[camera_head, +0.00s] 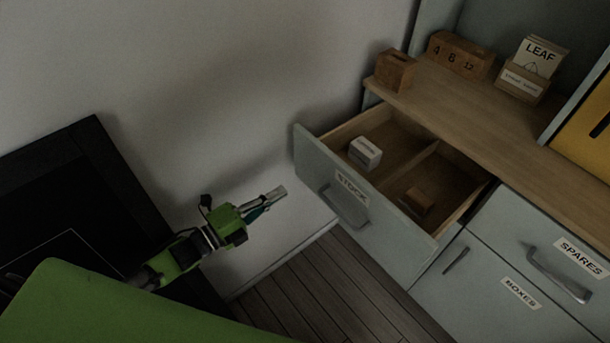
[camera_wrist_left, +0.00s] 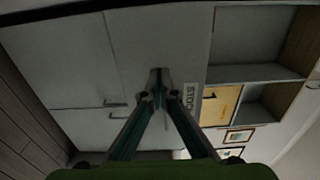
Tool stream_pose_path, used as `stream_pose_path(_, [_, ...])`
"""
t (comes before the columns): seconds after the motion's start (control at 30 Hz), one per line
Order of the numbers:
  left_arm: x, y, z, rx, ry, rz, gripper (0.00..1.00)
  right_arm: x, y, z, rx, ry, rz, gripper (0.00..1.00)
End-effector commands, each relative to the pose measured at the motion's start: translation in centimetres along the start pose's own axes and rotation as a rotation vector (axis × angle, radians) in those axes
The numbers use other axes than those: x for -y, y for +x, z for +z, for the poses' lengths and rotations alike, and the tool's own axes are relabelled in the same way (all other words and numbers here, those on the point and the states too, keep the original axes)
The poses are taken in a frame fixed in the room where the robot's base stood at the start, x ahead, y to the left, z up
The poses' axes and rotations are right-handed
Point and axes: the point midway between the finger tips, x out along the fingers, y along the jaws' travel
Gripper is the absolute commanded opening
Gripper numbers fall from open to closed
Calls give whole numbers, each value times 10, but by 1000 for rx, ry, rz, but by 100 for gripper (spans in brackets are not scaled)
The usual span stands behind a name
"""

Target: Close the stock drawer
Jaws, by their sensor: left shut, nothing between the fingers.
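The stock drawer (camera_head: 310,163) stands pulled out of the grey cabinet in the head view, with a grey front, a STOCK label and a bar handle (camera_head: 344,208). It has two compartments: a white box (camera_head: 365,153) lies in the left one and a small brown block (camera_head: 417,201) in the right one. My left gripper (camera_head: 277,193) is shut and empty, to the left of the drawer front and apart from it in the head view. My right gripper is not in view.
The SPARES drawer (camera_head: 512,235) and the BOXES front (camera_head: 480,290) are shut. Wooden blocks (camera_head: 460,56) and a LEAF card holder (camera_head: 523,84) stand on the wooden counter (camera_head: 480,115). A pale wall (camera_head: 200,80) runs behind my left arm. Bare floor (camera_head: 320,290) lies below the drawer.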

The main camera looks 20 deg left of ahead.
Motion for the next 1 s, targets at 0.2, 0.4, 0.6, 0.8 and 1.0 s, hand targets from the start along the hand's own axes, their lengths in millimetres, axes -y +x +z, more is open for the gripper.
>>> stream_pose_path(0.2, [2,44,0,0,-1,-4,0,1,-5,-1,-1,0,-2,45])
stream_pose_path(0.4, [2,75,0,0,-1,-1,0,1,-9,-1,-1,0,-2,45])
stream_pose_path(0.6, [0,90,0,1,-2,0,0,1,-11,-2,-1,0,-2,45])
stream_pose_path(0.8, [0,92,0,0,-2,0,0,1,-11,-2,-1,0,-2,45])
stream_pose_path(1.0, [0,92,0,1,-2,0,0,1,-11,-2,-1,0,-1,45])
